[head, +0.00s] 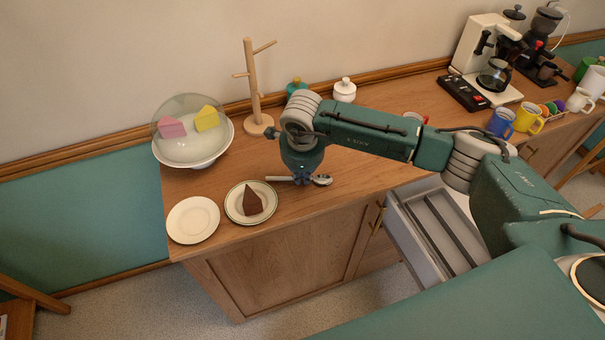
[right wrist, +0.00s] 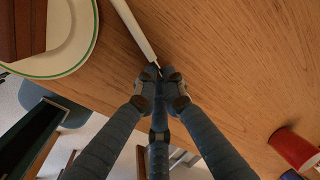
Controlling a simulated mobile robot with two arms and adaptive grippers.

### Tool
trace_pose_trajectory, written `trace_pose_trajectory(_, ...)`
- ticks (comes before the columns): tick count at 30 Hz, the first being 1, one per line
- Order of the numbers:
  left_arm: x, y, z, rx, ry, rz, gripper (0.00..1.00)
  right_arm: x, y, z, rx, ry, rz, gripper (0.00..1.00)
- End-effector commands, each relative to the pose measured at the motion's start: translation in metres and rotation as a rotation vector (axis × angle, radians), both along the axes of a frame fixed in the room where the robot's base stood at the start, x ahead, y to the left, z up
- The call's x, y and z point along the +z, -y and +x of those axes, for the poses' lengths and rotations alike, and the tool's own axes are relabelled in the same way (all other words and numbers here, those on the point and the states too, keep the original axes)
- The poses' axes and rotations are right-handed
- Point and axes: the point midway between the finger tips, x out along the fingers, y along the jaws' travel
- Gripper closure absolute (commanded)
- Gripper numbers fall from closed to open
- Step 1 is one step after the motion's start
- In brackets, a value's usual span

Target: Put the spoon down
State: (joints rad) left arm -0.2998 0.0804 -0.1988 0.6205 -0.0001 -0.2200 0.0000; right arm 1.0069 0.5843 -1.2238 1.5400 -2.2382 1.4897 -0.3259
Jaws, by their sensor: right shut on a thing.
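The spoon (head: 323,180) is a pale metal one, at the front part of the wooden counter, right of the cake plate. My right gripper (head: 302,178) points down over it and is shut on its middle. The handle sticks out to the left and the bowl to the right. In the right wrist view the spoon's light handle (right wrist: 133,28) runs up from between the closed fingertips (right wrist: 160,74); the bowl is hidden there. The spoon lies level, at or just above the counter; I cannot tell whether it touches. My left gripper is not in view.
A plate with a brown cake slice (head: 253,200) and an empty plate (head: 193,240) stand left of the gripper. A wooden stand (head: 252,90) and a glass-domed dish (head: 225,140) are behind. An open drawer (head: 405,225) is at right. Bare counter lies around the spoon.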

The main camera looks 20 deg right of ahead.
Motion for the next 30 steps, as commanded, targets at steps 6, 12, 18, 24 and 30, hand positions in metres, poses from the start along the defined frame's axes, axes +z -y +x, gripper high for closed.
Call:
trace_pose_trajectory(6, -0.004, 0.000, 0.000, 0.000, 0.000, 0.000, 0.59, -0.003, 0.000, 0.000, 0.000, 0.000, 0.000, 1.00)
trace_pose_trajectory(12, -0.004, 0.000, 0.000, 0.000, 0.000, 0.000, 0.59, -0.003, 0.000, 0.000, 0.000, 0.000, 0.000, 0.73)
trace_pose_trajectory(18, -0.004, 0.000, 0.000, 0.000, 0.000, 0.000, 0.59, -0.003, 0.000, 0.000, 0.000, -0.001, -0.001, 0.73)
trace_pose_trajectory(24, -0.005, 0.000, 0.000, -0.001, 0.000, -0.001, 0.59, 0.006, -0.001, 0.000, 0.000, 0.003, 0.001, 0.73)
trace_pose_trajectory(30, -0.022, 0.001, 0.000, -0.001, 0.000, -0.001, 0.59, 0.044, -0.004, -0.008, 0.002, 0.007, 0.001, 0.73)
